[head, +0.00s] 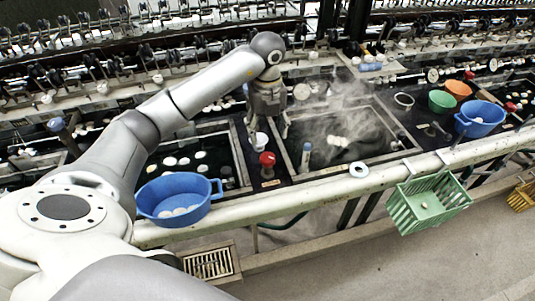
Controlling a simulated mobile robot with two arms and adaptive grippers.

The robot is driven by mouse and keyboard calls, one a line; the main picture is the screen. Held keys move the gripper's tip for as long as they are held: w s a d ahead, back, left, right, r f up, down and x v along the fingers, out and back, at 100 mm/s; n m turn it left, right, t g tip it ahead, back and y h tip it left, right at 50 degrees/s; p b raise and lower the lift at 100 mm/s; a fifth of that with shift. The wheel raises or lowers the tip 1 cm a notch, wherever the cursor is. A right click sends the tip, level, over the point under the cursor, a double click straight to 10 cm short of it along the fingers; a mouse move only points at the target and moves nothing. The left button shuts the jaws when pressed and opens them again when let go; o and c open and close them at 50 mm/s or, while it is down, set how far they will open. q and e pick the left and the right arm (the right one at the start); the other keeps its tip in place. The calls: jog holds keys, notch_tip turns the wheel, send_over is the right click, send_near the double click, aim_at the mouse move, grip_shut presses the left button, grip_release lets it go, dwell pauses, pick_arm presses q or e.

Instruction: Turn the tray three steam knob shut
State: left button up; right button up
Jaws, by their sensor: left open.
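My left gripper (269,130) is open and points down over the dark divider between two basins. A red knob (267,159) stands on that divider, just below and in front of the fingers, apart from them as far as I can see. A small white cup (260,139) shows between the fingers and the red knob. Steam rises over the basin on the right (345,143), which has a few pale cocoons in it. Another red knob (510,107) is at the far right. No tray numbers can be read. My right gripper is out of view.
A blue-handled object (306,148) stands in the steaming basin's near left corner. A blue basket (178,197) and a green crate (428,201) are along the pale front rail (300,192). Reeling machinery (180,45) fills the back. The floor in front is clear.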

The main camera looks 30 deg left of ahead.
aim_at(268, 156)
pick_arm(q)
notch_tip(268, 156, down, 9)
jog(key=shift+d+r+p, duration=0.1)
jog(key=shift+p, duration=0.95)
jog(key=shift+f, duration=0.75)
jog(key=c, duration=1)
